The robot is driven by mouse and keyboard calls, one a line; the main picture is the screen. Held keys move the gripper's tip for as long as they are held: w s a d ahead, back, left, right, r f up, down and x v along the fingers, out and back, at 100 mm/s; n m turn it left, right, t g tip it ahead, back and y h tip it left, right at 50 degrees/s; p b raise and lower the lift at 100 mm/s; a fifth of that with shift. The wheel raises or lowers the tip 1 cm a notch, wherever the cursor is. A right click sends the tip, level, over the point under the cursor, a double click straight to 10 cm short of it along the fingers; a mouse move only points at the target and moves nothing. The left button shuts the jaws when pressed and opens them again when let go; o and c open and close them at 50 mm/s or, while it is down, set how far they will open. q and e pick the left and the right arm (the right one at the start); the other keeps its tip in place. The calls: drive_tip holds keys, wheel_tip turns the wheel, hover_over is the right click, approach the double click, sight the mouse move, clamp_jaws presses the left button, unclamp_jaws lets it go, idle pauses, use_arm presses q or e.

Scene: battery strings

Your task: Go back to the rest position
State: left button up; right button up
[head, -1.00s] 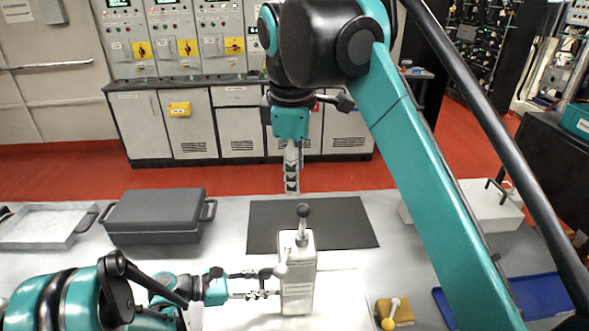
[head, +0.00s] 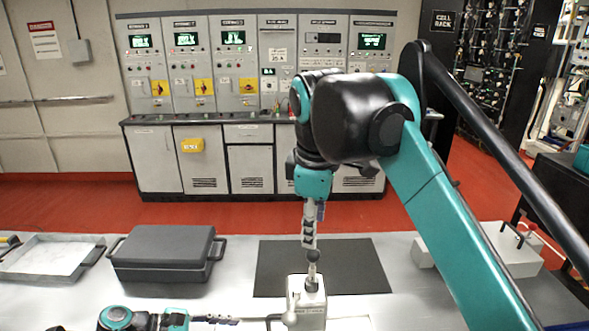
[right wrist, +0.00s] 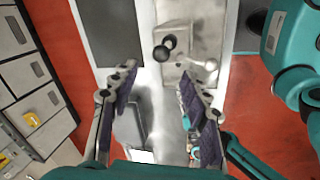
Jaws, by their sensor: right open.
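My right gripper (head: 310,235) hangs fingers-down over the table in the head view. In the right wrist view, my right gripper (right wrist: 158,100) shows its fingers wide apart with nothing between them. A grey upright box unit (head: 310,303) with a dark knob on top stands at the bottom of the head view. The right fingertips overlap the knob in that picture. In the right wrist view the dark knob (right wrist: 161,53) lies beyond the fingertips, clear of them. My left gripper (head: 235,320) is cut off at the bottom edge beside the unit; its grasp is hidden.
A dark mat (head: 275,270) lies behind the unit. A dark grey case (head: 165,250) and a shallow metal tray (head: 45,258) stand at left. A pale box (head: 515,250) stands at right. Cabinets (head: 250,165) line the back wall, with red floor between.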

use_arm(q)
drive_tip(key=s+a+r+m+t+y, duration=0.1)
drive_tip(key=s+a+m+t+y, duration=0.2)
drive_tip(key=s+m+y, duration=0.8)
drive_tip(key=m+y, duration=0.1)
drive_tip(key=m, duration=0.7)
drive_tip(key=shift+s+r+t, duration=0.15)
drive_tip(key=shift+s+t, duration=0.15)
drive_tip(key=shift+s, duration=0.1)
use_arm(e)
drive_tip(key=s+d+f+m+t, duration=0.1)
drive_tip(key=s+d+f+m, duration=0.3)
drive_tip(key=f, duration=0.6)
drive_tip(key=s+d+f+m+t, duration=0.2)
drive_tip(key=s+d+f+m, duration=0.2)
drive_tip(key=f, duration=0.6)
drive_tip(key=s+d+f+m+t, duration=0.1)
drive_tip(key=s+d+f+m, duration=0.3)
drive_tip(key=f, duration=0.6)
drive_tip(key=shift+s+d+f+m+t, duration=0.3)
drive_tip(key=shift+d+m, duration=0.25)
drive_tip(key=shift+m, duration=0.65)
